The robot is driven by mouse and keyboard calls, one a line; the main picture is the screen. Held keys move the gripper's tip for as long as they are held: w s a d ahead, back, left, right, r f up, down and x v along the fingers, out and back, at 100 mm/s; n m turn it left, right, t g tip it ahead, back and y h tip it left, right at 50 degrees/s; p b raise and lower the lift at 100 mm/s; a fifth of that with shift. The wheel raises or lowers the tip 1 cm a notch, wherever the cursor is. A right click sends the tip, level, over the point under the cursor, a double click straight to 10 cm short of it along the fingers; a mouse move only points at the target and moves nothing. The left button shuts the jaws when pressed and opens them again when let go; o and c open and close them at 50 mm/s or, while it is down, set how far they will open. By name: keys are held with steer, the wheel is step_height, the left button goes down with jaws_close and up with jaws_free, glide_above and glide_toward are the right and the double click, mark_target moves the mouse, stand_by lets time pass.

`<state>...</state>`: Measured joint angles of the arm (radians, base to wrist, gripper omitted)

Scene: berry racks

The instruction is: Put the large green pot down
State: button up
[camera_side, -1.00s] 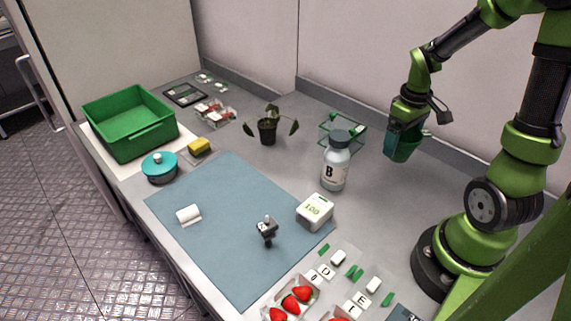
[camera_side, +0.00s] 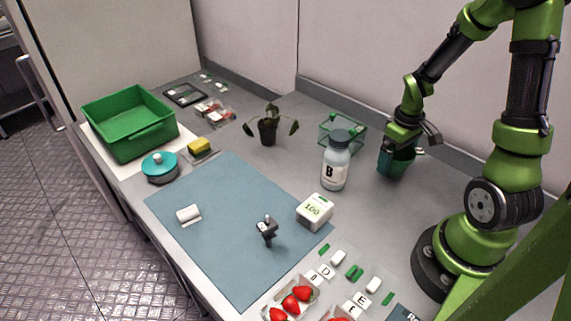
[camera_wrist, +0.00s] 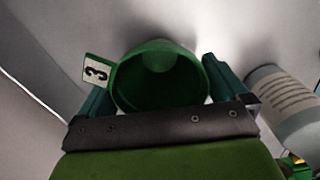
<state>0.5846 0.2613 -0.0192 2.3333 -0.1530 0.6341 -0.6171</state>
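The large green pot (camera_side: 400,168) is at the back right of the counter, right of the white bottle. My gripper (camera_side: 401,153) is shut on it from above, a finger on either side. In the wrist view the pot (camera_wrist: 160,80) shows its round open mouth between my two teal fingers (camera_wrist: 165,95). A green-edged tag with a "3" (camera_wrist: 97,70) sticks out at the pot's left side. The pot looks upright and its base is at or very near the counter; I cannot tell whether it touches.
The bottle marked B (camera_side: 335,168) stands left of the pot, with a clear green-edged box (camera_side: 343,132) behind it. A wilted plant (camera_side: 268,131), a white cube-like timer (camera_side: 314,212) and a green crate (camera_side: 130,125) are further left. Counter in front of the pot is free.

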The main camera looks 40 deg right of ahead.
steer(key=shift+r, duration=0.1)
step_height(320, 180, up, 12)
steer(key=a+r+m+t+y, duration=0.1)
steer(key=a+r+t, duration=0.2)
steer(key=a, duration=0.7)
steer(key=a+r+m+t+y, duration=0.1)
steer(key=a+r+t, duration=0.3)
steer(key=a, duration=0.5)
step_height(320, 180, up, 2)
steer(key=shift+s+a+r, duration=0.25)
steer(key=shift+a, duration=0.15)
